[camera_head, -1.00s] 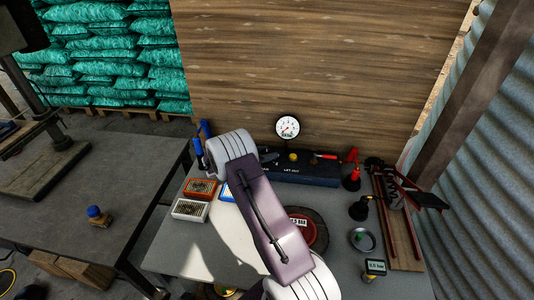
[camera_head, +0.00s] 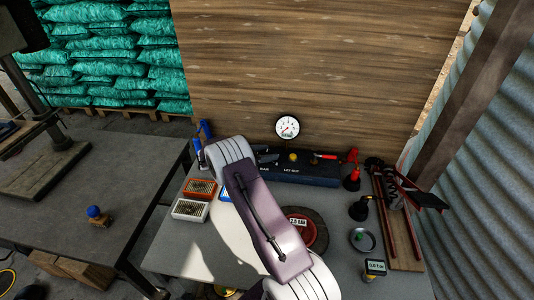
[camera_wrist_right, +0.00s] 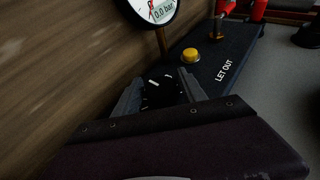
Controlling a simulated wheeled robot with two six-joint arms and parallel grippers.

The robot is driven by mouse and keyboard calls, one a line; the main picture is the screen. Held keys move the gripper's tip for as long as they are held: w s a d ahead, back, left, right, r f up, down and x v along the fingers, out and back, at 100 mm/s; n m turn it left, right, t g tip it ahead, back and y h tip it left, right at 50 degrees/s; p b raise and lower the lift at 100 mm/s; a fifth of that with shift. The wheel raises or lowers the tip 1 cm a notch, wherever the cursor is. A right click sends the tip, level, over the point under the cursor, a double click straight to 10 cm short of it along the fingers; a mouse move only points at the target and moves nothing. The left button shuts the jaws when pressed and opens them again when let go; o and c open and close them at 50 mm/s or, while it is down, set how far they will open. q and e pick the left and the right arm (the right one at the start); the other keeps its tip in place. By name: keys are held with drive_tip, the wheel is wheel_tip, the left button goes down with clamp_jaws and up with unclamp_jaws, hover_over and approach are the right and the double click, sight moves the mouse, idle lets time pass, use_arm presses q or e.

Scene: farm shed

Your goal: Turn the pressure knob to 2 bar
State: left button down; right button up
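The black pressure knob (camera_wrist_right: 160,88) with a white pointer line shows in the right wrist view, with white marks around it. My right gripper (camera_wrist_right: 160,93) has its fingers apart, one on each side of the knob; contact is not visible. In the head view my right gripper (camera_head: 264,157) is small and dark at the left part of the blue panel (camera_head: 315,180), and my arm hides the knob. The round gauge (camera_head: 287,127) stands behind the panel; in the right wrist view the gauge (camera_wrist_right: 152,8) reads 0.0 bar. My left gripper is not in view.
A yellow button (camera_wrist_right: 191,55) and a red-handled lever sit on the panel right of the knob. A wooden wall (camera_head: 320,60) rises close behind. A red disc marked 2.5 bar (camera_head: 302,226), small boxes (camera_head: 190,209) and a round dish (camera_head: 362,239) are on the bench.

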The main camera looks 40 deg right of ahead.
drive_tip(key=v, duration=0.9)
